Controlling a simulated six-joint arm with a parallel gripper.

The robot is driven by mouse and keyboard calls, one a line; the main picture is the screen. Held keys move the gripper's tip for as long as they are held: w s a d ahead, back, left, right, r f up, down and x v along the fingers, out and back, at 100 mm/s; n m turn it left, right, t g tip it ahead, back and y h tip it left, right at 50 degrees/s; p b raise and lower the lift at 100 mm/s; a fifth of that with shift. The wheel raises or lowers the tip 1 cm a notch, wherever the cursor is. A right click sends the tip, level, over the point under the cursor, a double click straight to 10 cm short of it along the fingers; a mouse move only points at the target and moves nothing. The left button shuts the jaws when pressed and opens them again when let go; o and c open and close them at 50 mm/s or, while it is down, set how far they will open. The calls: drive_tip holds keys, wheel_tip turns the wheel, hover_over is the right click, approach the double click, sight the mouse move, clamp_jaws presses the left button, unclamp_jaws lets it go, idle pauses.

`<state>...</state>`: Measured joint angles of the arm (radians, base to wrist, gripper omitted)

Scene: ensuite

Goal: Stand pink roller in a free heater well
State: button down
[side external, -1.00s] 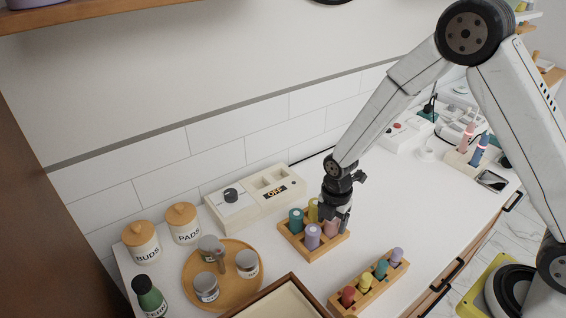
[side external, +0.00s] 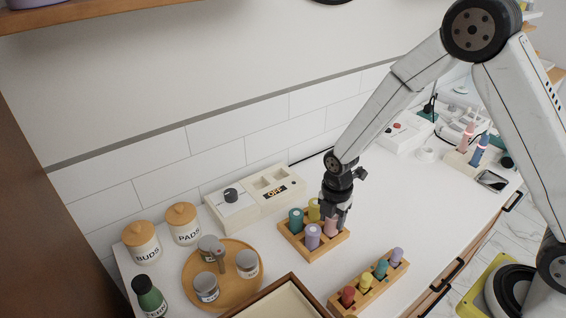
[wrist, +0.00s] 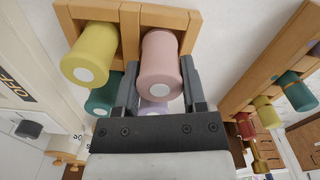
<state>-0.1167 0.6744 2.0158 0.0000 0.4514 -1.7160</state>
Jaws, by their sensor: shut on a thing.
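The pink roller (side external: 331,227) stands upright at the right corner of a wooden rack (side external: 297,247). My gripper (side external: 338,214) is shut on it from above. In the wrist view the pink roller (wrist: 160,62) sits between the two dark fingers (wrist: 160,92). I cannot tell whether its lower end is still in its slot. The cream heater box (side external: 240,208), with a black dial and an OFF display, stands behind the rack against the wall. Its two square wells (side external: 270,179) look empty.
Teal (side external: 296,219), yellow (side external: 313,210) and lilac (side external: 312,238) rollers stand in the same rack, close to my fingers. A second rack (side external: 366,294) with several small rollers is in front. A round tray (side external: 192,280) with jars is at left.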

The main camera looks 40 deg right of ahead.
drive_tip(key=shift+r, duration=0.45)
drive_tip(key=s+d+r, duration=0.1)
drive_tip(key=s+r, duration=1)
drive_tip(key=s, duration=0.3)
drive_tip(key=shift+d, duration=0.15)
drive_tip(key=shift+r, duration=0.1)
drive_tip(key=shift+w, duration=0.15)
drive_tip(key=w+r, duration=0.2)
drive_tip(key=w, duration=2)
drive_tip(key=shift+w, duration=0.15)
drive_tip(key=shift+w, duration=0.1)
